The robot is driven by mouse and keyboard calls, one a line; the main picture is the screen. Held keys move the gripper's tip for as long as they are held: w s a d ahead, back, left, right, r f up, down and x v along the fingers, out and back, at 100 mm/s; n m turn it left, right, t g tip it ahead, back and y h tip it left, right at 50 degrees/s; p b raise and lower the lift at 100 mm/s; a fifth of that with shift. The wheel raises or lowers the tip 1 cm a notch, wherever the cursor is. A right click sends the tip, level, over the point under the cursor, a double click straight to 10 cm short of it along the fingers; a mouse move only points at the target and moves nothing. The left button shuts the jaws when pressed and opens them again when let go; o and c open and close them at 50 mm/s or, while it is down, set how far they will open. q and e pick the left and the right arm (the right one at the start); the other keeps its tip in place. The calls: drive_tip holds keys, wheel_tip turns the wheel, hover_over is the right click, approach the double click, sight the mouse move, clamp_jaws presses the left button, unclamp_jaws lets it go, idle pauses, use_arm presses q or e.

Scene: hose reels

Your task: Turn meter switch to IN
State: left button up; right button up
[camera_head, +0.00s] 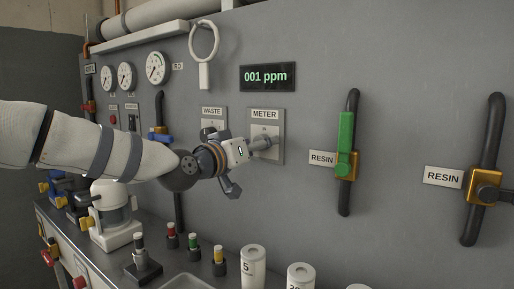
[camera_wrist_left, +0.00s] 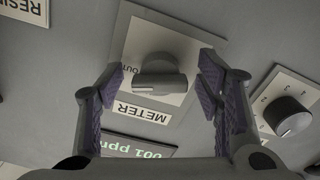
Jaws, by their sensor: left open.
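The meter switch is a grey knob on a light plate (camera_head: 273,128) below the METER label on the grey wall panel. In the left wrist view, the knob (camera_wrist_left: 159,77) appears upside down, with its bar lying across and a light mark on it. OUT is printed beside the knob; other lettering is hidden. My left gripper (camera_head: 252,149) is at the switch. In the left wrist view, its two purple-padded fingers (camera_wrist_left: 162,88) stand open on either side of the knob, with gaps showing. My right gripper is not in view.
A display (camera_head: 268,77) reads 001 ppm above the switch. The WASTE switch plate (camera_head: 213,114) is close by on the left; its knob (camera_wrist_left: 289,117) shows in the left wrist view. A green-handled resin valve (camera_head: 346,133) is to the right. Bottles (camera_head: 253,265) stand on the counter below.

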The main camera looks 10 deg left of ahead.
use_arm(q)
drive_tip(key=shift+r, duration=0.1)
drive_tip(key=c, duration=1.2)
drive_tip(key=n, duration=0.6)
drive_tip(key=shift+n, duration=0.3)
drive_tip(key=n, duration=0.4)
drive_tip(key=shift+n, duration=1.6)
